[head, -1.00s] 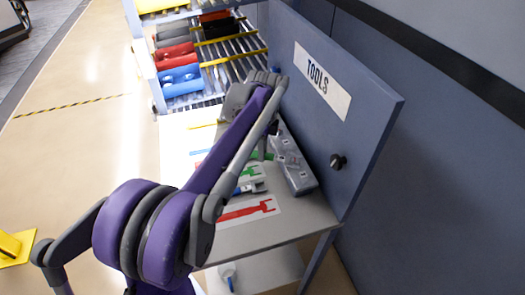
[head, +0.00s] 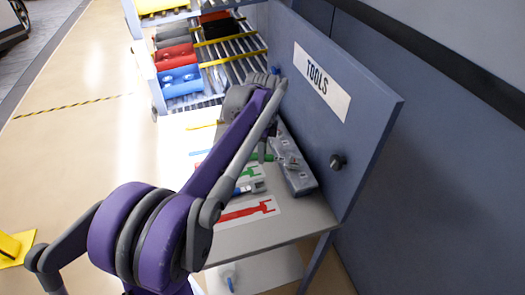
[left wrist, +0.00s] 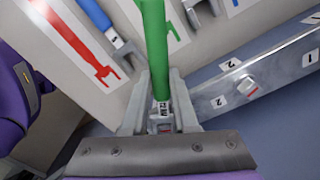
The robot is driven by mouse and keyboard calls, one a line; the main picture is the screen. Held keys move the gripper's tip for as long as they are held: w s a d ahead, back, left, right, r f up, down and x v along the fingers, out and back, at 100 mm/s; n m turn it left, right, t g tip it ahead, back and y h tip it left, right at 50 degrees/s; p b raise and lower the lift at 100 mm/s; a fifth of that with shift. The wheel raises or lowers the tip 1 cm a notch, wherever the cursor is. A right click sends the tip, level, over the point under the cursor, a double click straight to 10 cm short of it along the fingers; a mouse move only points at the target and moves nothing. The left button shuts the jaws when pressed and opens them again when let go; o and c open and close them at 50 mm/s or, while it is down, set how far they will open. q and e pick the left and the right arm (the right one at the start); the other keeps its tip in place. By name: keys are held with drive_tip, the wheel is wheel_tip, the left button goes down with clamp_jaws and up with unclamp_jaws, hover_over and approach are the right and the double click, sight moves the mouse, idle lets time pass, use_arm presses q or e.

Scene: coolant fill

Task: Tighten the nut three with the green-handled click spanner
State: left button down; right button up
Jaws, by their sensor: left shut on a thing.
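My left gripper (left wrist: 160,108) is shut on the green-handled click spanner (left wrist: 154,45), gripping it at the lower end of the green handle by a small label. In the head view my left gripper (head: 263,150) is mostly hidden by my arm, and a bit of the green handle (head: 262,157) shows beside it over the tool table. The spanner's head is hidden. A long grey block (head: 296,174) with fittings on top lies by the panel. In the left wrist view the block (left wrist: 240,88) carries labels 1 and 2. Nut three cannot be identified. My right gripper is out of view.
A blue-handled spanner (left wrist: 97,18) lies on the table (head: 290,217) near red (head: 247,212) and green (head: 250,172) tool outlines. The upright TOOLS panel (head: 355,120) with a black knob closes the right side. A rack with red and blue bins (head: 180,80) stands behind.

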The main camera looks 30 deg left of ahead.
use_arm(q)
drive_tip(key=shift+r+p, duration=1.6)
drive_tip(key=shift+r, duration=1.4)
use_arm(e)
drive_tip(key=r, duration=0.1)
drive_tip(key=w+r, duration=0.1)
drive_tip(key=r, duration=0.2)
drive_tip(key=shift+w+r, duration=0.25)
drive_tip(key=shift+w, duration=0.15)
